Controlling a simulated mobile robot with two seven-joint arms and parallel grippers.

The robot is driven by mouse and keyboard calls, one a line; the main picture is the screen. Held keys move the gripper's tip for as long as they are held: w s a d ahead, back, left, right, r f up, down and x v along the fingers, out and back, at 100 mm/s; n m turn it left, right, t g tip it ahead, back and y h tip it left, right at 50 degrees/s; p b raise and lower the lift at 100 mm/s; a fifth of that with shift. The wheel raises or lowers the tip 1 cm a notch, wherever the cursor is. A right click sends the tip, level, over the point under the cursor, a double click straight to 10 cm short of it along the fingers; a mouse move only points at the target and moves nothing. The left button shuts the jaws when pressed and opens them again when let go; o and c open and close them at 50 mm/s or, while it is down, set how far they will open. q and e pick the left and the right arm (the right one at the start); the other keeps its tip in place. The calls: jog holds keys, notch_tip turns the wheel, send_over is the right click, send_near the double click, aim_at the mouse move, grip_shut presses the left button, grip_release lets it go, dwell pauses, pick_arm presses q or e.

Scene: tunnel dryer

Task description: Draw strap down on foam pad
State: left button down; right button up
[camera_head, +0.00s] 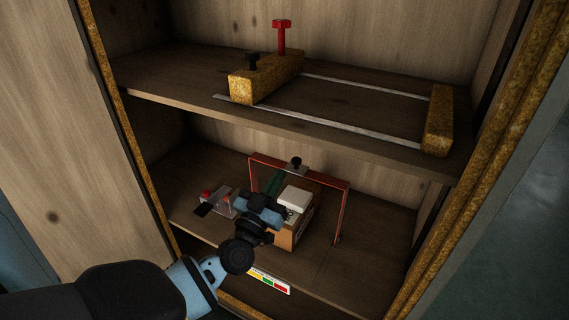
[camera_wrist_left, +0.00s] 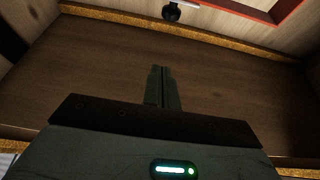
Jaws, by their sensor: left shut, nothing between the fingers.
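A white block that looks like the foam pad (camera_head: 297,196) sits on a brown box (camera_head: 302,228) on the lower shelf, under a thin red frame (camera_head: 344,212). A black knob on a pale plate (camera_head: 296,163) sits at the frame's top bar; it also shows at the top of the left wrist view (camera_wrist_left: 172,12). I cannot make out a separate strap. My left gripper (camera_head: 279,174) reaches in just left of the white block, its dark green fingers pointing toward the back. In the left wrist view the fingers (camera_wrist_left: 160,70) are together and empty. My right gripper is not in view.
A clear holder with a red part (camera_head: 217,202) stands left of my gripper. The upper shelf (camera_head: 350,97) bears a yellow-brown clamp (camera_head: 265,77) with a red handle and metal rails. Cabinet side walls bound both shelves. The lower shelf's right part is clear.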

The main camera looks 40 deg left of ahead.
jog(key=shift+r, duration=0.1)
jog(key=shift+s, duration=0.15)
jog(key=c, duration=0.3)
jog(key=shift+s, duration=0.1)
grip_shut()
pick_arm(q)
jog(key=s+d+f+m+g+h, duration=0.2)
jog(key=s+d+f+g+h, duration=0.2)
jog(key=s+d+f, duration=0.45)
jog(key=s+d+f+m+g+h, duration=0.35)
jog(key=s+d+f, duration=0.25)
jog(key=s+f, duration=0.6)
jog(key=s+d+f+g, duration=0.1)
jog(key=s+f+g, duration=0.1)
jog(key=s, duration=0.6)
jog(key=s+d+f+n+g, duration=0.1)
jog(key=s+f+g, duration=0.2)
jog(key=s, duration=0.5)
jog(key=s+d+f+g, duration=0.1)
jog(key=s+f+g, duration=0.2)
jog(key=s, duration=0.5)
jog(key=shift+s+y, duration=0.3)
jog(key=shift+y, duration=0.05)
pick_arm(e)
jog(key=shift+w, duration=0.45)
pick_arm(q)
jog(key=shift+s+n+g, duration=0.1)
jog(key=shift+n+g, duration=0.15)
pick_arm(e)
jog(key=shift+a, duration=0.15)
